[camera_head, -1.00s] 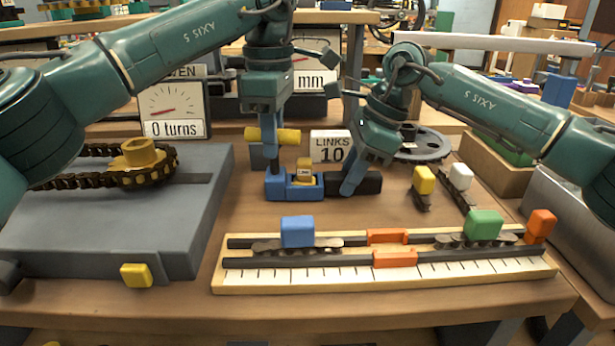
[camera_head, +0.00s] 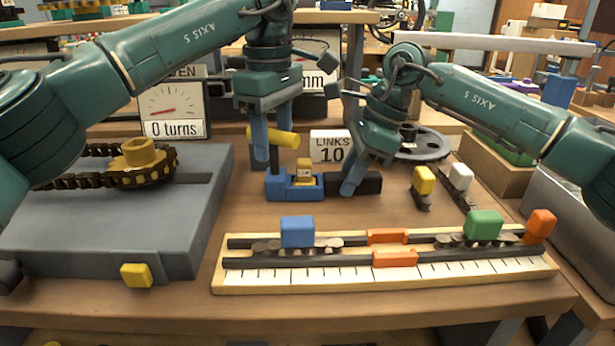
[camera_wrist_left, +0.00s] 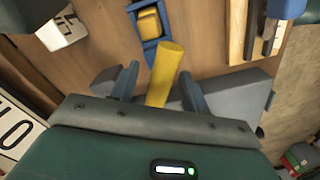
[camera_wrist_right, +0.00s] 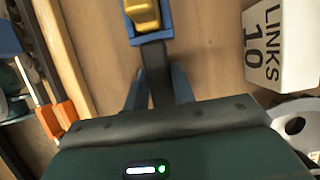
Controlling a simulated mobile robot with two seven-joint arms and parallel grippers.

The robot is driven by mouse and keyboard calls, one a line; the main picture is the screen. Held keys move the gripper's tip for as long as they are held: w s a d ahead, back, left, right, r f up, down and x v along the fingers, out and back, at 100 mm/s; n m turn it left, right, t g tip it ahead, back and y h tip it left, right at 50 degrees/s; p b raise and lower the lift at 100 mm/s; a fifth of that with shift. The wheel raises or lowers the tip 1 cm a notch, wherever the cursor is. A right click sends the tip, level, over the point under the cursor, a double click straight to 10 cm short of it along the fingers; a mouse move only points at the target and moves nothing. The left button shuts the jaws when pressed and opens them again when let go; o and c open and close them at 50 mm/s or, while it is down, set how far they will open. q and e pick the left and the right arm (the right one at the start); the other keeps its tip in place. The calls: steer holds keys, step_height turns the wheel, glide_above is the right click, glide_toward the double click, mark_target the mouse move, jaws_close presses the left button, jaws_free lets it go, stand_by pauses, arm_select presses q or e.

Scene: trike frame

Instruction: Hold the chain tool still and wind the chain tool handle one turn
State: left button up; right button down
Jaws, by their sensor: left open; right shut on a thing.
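The chain tool (camera_head: 283,188) is a blue body with a yellow block in it, standing on the table; it also shows in the left wrist view (camera_wrist_left: 150,47). A black grip bar extends from its right side. My right gripper (camera_head: 350,186) is shut on this bar (camera_wrist_right: 154,58), near the blue body. The chain tool handle (camera_head: 288,139) is a yellow bar above the tool's left end, on a dark upright post. My left gripper (camera_head: 271,168) is open, its fingers apart on either side of the yellow handle (camera_wrist_left: 165,65). Contact with it cannot be told.
A dial (camera_head: 173,111) reads 0 turns; another dial marked mm is partly behind my left arm. A LINKS 10 sign (camera_head: 331,146) stands just behind the tool. A ruled rail board (camera_head: 330,283) lies in front. A grey block (camera_head: 110,235) with a chained yellow sprocket stands left.

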arm_select(q)
steer(key=shift+r, duration=0.1)
steer(key=shift+r, duration=2.45)
steer(key=shift+r, duration=2.25)
steer(key=shift+c, duration=0.7)
steer(key=shift+f, duration=4.8)
steer(key=shift+c, duration=0.6)
jaws_close()
